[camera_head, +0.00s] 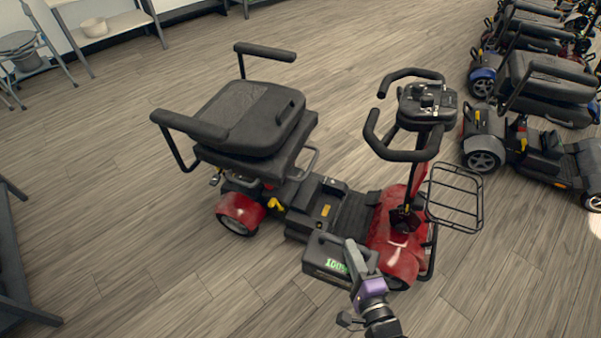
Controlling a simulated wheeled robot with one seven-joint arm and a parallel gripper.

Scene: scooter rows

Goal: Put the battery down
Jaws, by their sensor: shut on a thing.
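The battery (325,261) is a dark grey box with green lettering on its side. It is in the lower middle of the head view, in front of the near side of a red scooter (392,248). My gripper (356,258) is at the battery's right end and shut on it; the fingertips are hard to make out. The battery overlaps the scooter's footboard (350,215) in the picture. I cannot tell whether it touches the scooter or hangs apart from it. The scooter's seat (245,115) is folded down.
Several parked scooters (540,85) stand in a row at the upper right. A white shelf (110,22) with a bowl (95,27) and a grey chair (30,50) are at the upper left. A dark frame (15,260) is at the left edge. The wooden floor (130,250) is clear left of the scooter.

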